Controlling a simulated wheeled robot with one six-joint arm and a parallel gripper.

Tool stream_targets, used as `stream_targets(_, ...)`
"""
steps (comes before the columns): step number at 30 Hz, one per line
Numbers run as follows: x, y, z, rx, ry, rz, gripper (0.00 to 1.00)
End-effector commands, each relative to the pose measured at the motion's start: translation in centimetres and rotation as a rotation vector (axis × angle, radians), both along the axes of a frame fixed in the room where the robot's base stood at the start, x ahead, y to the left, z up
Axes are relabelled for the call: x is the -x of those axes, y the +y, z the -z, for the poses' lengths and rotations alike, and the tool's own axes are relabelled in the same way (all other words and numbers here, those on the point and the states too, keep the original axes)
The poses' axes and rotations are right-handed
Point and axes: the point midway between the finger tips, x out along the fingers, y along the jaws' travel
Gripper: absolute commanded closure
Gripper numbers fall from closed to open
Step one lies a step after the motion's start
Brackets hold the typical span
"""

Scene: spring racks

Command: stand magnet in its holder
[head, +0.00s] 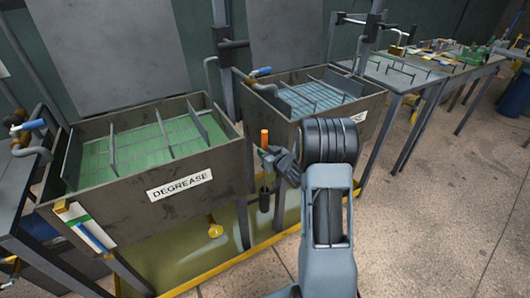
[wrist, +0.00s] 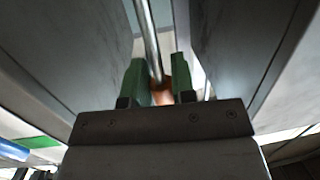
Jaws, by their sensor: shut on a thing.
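The magnet (head: 264,138) looks like an upright stick with an orange top and a dark cylinder at its lower end. My gripper (head: 270,157) is shut on it, in front of the gap between two tanks. In the wrist view, my gripper (wrist: 158,80) has its green fingers on either side of the magnet (wrist: 151,40), where a metal rod and an orange-brown part show. The dark lower end hangs beside the DEGREASE tank's right side. I cannot make out a holder for the magnet in either view.
The DEGREASE tank (head: 130,190) with green liquid stands left. A second tank (head: 285,128) with blue liquid stands behind right. A yellow-edged floor tray (head: 190,265) lies below. Benches (head: 450,70) with parts stand at the back right. The right floor is clear.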

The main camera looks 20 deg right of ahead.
Motion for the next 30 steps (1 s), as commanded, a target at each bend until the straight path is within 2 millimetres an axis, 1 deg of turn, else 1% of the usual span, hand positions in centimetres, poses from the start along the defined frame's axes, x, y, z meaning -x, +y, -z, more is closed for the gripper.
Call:
stream_targets(8,0.0,0.0,0.9,0.001,-0.002,0.0,1.0)
stream_targets(9,0.0,0.0,0.8,0.001,-0.002,0.0,0.73)
stream_targets(15,0.0,0.0,0.8,0.0,-0.001,0.0,0.54)
stream_targets(18,0.0,0.0,0.8,0.0,-0.001,0.0,0.46)
stream_targets(26,0.2,-0.1,0.8,-0.001,0.001,0.001,0.46)
stream_targets(30,1.6,-0.4,0.6,-0.001,0.001,0.002,0.46)
